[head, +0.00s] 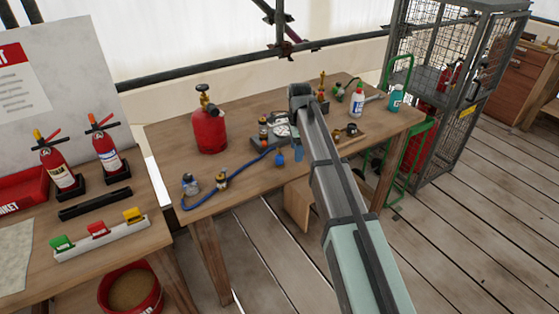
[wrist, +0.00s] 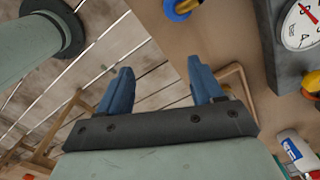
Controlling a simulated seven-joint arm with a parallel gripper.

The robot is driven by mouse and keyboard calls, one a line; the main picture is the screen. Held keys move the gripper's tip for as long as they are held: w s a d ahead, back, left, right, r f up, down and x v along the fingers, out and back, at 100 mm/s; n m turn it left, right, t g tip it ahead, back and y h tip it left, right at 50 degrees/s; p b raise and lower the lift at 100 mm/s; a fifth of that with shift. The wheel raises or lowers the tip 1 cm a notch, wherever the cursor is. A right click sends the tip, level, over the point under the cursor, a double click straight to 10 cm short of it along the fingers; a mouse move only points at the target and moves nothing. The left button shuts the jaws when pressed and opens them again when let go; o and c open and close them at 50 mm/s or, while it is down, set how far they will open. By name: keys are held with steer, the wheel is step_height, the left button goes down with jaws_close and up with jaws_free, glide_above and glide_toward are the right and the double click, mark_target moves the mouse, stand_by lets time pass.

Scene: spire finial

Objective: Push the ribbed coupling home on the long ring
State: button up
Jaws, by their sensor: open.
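My gripper (wrist: 163,88) is open and empty in the wrist view, its two blue fingers wide apart over the table's edge and the plank floor. In the head view my arm hides most of it. A blue piece with a yellow centre (wrist: 181,8) lies on the table beyond the fingers, cut by the top edge. In the head view, small brass-and-dark fittings lie near the hose's left end (head: 222,181) and right of my arm (head: 352,130). I cannot tell which piece is the ribbed coupling or the long ring.
A grey block with a dial gauge (wrist: 302,25) stands right of the fingers. A white bottle (wrist: 295,148) is at lower right. On the wooden table (head: 165,150) are a red gas cylinder (head: 210,132) and a blue hose (head: 238,173).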

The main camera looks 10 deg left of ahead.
mark_target(280, 154)
steer(key=a+r+m, duration=0.2)
steer(key=a+r, duration=0.4)
steer(key=r, duration=0.1)
steer(key=shift+w, duration=0.35)
steer(key=shift+r, duration=0.1)
step_height(280, 154, down, 8)
steer(key=shift+r, duration=0.2)
steer(key=shift+f, duration=0.5)
steer(key=shift+f, duration=0.1)
steer(key=shift+w+f, duration=0.15)
steer(key=shift+f, duration=2.35)
